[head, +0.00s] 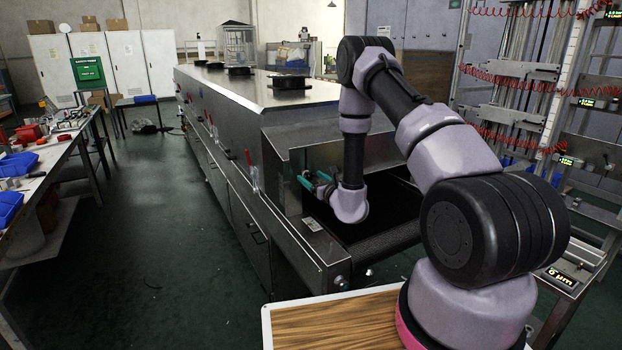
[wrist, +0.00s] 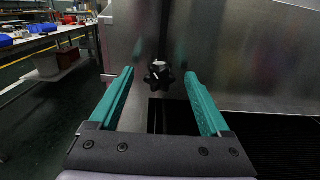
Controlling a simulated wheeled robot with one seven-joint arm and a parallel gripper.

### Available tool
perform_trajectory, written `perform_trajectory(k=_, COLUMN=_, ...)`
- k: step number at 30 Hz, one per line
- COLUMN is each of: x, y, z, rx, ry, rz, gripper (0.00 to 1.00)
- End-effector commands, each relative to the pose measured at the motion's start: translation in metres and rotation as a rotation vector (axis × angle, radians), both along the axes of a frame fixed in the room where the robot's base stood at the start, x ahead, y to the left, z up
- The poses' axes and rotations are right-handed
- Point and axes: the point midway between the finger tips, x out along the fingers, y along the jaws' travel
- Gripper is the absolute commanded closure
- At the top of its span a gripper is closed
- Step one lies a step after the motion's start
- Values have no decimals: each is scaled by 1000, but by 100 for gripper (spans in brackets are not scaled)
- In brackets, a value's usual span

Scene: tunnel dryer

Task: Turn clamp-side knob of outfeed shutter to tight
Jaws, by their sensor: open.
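The black star-shaped knob (wrist: 158,75) stands on the metal shutter face (wrist: 230,70) in the wrist view, with a light mark on its front. My gripper (wrist: 160,85) is open, its two teal fingers pointing at the shutter on either side of the knob's line. The knob sits between the fingertips in the picture; I see no contact, and the depth gap is hard to judge. In the head view my gripper (head: 312,183) is at the end of the steel tunnel dryer (head: 255,90), beside the shutter hood (head: 335,155). The knob is not discernible there.
The dark conveyor belt (head: 385,230) runs out below the hood. A small plate (head: 312,224) lies on the side rail. A workbench with blue bins (head: 18,164) stands at the left. The green floor aisle (head: 180,240) between bench and dryer is clear.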

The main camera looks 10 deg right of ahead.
Motion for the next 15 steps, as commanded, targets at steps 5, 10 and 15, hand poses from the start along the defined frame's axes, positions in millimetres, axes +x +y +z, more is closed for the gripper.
perform_trajectory(k=5, x=9, y=3, z=0, rx=0, ry=1, rz=0, gripper=19)
perform_trajectory(k=10, x=9, y=3, z=0, rx=0, ry=1, rz=0, gripper=19)
perform_trajectory(k=15, x=9, y=3, z=0, rx=0, ry=1, rz=0, gripper=57)
